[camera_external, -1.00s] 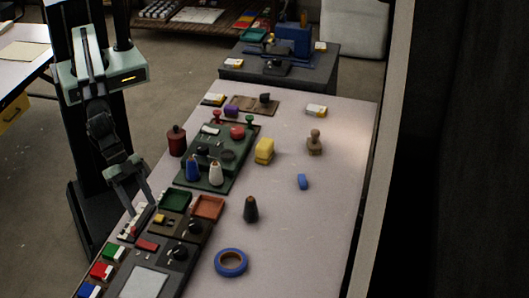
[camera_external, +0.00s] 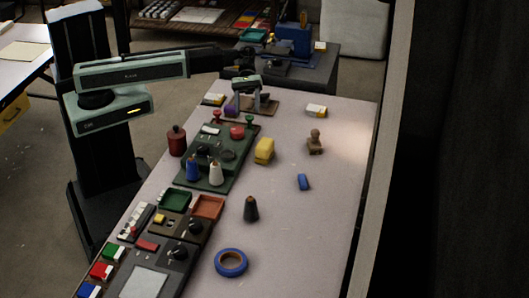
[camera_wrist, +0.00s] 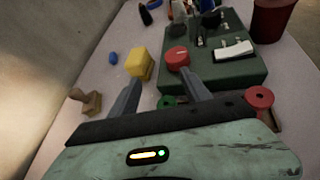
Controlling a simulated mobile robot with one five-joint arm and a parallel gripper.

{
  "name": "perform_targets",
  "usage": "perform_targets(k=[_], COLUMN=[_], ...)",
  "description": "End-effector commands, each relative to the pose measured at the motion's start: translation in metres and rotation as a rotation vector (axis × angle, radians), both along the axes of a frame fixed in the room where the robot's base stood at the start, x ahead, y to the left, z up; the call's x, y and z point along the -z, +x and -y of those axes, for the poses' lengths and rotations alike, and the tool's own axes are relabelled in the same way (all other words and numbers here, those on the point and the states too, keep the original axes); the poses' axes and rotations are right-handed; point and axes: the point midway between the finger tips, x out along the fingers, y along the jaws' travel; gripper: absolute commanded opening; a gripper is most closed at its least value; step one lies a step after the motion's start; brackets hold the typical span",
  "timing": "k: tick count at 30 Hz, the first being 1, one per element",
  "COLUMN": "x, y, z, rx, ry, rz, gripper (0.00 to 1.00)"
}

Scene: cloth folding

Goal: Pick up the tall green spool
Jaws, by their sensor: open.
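The tall dark green spool (camera_external: 251,208), a cone with a paler tip, stands upright on the table right of the control panels. A dark shape that looks like it shows at the top of the wrist view (camera_wrist: 146,16). My gripper (camera_external: 246,104) hangs over the far end of the table, well beyond the spool. In the wrist view its two fingers (camera_wrist: 158,88) are apart with nothing held between them. They point toward a yellow block and a red knob.
A yellow block (camera_external: 264,151), a wooden stamp (camera_external: 315,142), a blue block (camera_external: 303,182) and blue tape (camera_external: 231,262) stand around the spool. A green board (camera_external: 190,178) holds a blue and a white spool. The table's right side is mostly clear.

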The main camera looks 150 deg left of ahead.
Motion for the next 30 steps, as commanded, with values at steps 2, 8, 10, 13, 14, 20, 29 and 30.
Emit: perform_targets(k=[2,8,10,13,14,20,29,30], x=[0.021,0.021,0.021,0.026,0.028,0.03,0.047,0.048], y=[-0.037,-0.066,-0.064,-0.055,-0.051,-0.04,-0.001,0.003], z=[-0.018,-0.032,-0.032,-0.028,-0.026,-0.023,-0.008,-0.007], rx=[-0.109,-0.202,-0.202,-0.198,-0.198,-0.199,-0.197,-0.196], ry=[-0.089,-0.182,-0.182,-0.182,-0.181,-0.181,-0.178,-0.18], rz=[-0.015,-0.032,-0.032,-0.032,-0.033,-0.033,-0.033,-0.033], gripper=[0.56,0.56,0.56,0.56,0.56,0.56,0.56,0.56])
